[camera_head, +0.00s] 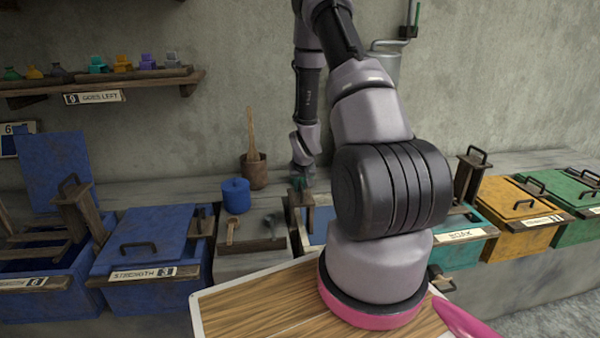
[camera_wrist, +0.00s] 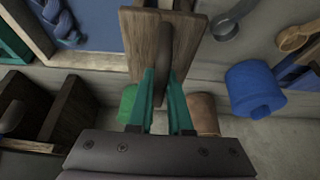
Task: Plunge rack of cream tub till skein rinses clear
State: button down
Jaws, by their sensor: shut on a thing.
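My gripper (camera_wrist: 165,75) has its teal fingers shut on the dark handle of a wooden rack (camera_wrist: 143,45), seen close up in the wrist view. The tub's pale rim encloses blue liquid (camera_wrist: 105,25). A blue braided skein (camera_wrist: 62,22) shows at the upper left of the wrist view, against the blue. My arm hides much of the tub in the head view; how deep the rack sits cannot be told.
A blue lidded jar (camera_head: 235,196), a brown pot with a wooden stick (camera_head: 254,172) and a tool tray (camera_head: 250,243) stand left of the tub. Blue tubs (camera_head: 150,250) lie farther left; teal, orange (camera_head: 515,212) and green tubs lie right. A wooden board (camera_head: 260,298) is in front.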

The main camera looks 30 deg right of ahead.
jog(key=shift+s+d+r, duration=0.1)
jog(key=shift+r, duration=1.45)
jog(key=shift+d+r, duration=0.1)
jog(key=shift+r, duration=1.4)
grip_release()
jog(key=shift+a, duration=0.1)
notch_tip(320, 180, up, 7)
jog(key=shift+a, duration=0.1)
